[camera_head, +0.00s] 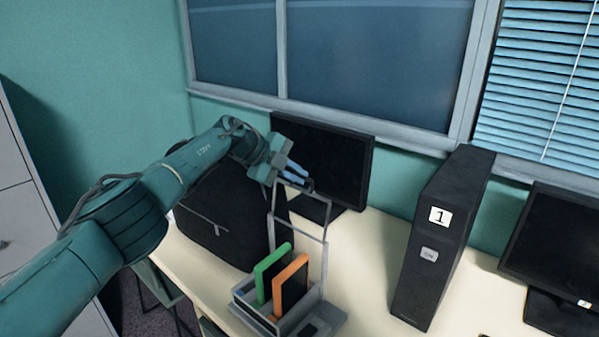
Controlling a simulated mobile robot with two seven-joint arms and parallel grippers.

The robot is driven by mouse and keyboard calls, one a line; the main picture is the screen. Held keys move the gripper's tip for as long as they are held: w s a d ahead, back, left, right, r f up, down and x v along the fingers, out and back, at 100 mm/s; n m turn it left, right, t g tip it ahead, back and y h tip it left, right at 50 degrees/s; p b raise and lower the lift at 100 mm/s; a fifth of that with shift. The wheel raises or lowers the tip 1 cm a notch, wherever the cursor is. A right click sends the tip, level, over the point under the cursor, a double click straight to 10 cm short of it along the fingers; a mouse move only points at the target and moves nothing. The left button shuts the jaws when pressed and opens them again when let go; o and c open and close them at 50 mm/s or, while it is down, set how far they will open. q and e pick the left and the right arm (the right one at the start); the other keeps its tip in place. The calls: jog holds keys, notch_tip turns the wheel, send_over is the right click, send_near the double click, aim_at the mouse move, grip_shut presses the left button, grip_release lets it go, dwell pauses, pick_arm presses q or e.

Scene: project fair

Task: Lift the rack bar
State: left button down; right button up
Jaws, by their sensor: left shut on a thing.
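A grey rack (322,322) stands on the cream desk with a green-edged panel (262,278) and an orange-edged panel (291,283) upright in it. Its thin grey rack bar (326,232) rises as a tall frame behind the panels. My left gripper (305,184), with blue fingers, reaches in from the left and is shut on the top of the rack bar. The fingers partly hide the bar there. My right gripper is not in view.
A black bag (215,215) stands left of the rack, partly behind my left arm. A monitor (340,165) is behind. A black computer tower (437,235) marked 1 and another monitor (555,245) stand to the right. Bare desk (378,260) lies between rack and tower.

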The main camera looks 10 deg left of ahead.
pick_arm(q)
jog(key=shift+w+d+r, duration=0.15)
jog(key=shift+d+r, duration=0.15)
jog(key=shift+r, duration=0.3)
jog(key=c, duration=1.8)
grip_release()
jog(key=shift+w+d+f, duration=0.1)
jog(key=shift+a+r, duration=0.2)
jog(key=shift+a, duration=0.15)
jog(key=b+v, duration=0.1)
jog(key=v, duration=1.1)
jog(key=shift+s+a, duration=0.3)
jog(key=shift+a, duration=0.05)
jog(key=shift+f, duration=0.15)
